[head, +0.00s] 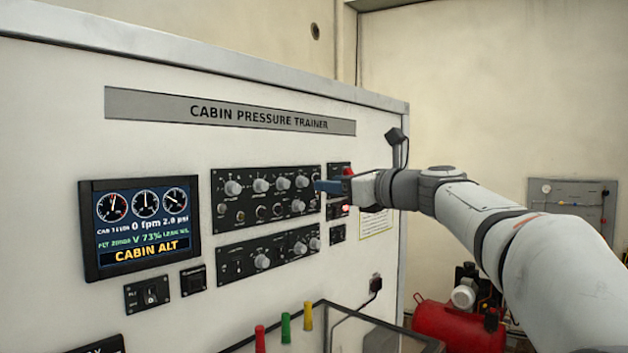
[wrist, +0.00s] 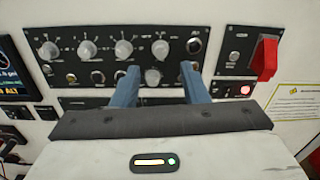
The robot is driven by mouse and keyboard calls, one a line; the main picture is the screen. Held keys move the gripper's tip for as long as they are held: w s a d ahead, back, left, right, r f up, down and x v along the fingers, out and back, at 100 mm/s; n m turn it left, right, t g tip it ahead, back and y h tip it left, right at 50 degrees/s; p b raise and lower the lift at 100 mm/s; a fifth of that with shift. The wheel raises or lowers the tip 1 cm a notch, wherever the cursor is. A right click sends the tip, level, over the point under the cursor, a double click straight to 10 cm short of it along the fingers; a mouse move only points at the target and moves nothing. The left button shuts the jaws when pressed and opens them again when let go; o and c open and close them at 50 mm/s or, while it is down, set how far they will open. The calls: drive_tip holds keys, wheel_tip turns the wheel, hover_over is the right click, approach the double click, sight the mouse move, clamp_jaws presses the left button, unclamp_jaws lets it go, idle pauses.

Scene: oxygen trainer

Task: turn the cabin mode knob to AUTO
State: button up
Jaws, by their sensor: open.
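My gripper (head: 320,187) is open in front of the right end of the upper knob panel (head: 232,217). In the wrist view, its two blue fingers (wrist: 159,68) point at the panel. A light grey knob of the lower row (wrist: 153,77) shows between the fingertips, with an upper-row knob (wrist: 160,48) just above it. I cannot tell whether the fingers touch the panel or a knob. The panel carries several more grey knobs, such as one at the upper left (head: 233,188). The labels are too small to read, so I cannot tell which is the cabin mode knob.
A screen (head: 140,226) on the left shows gauges and CABIN ALT. A lower panel (head: 235,268) has more knobs. Right of the fingers are a red guarded switch (wrist: 265,58) and a lit red lamp (wrist: 246,90). Red, green and yellow handles (head: 285,329) stand below.

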sight(306, 182)
drive_tip(key=p+x, duration=0.2)
drive_tip(key=x, duration=0.5)
drive_tip(key=shift+d, duration=0.1)
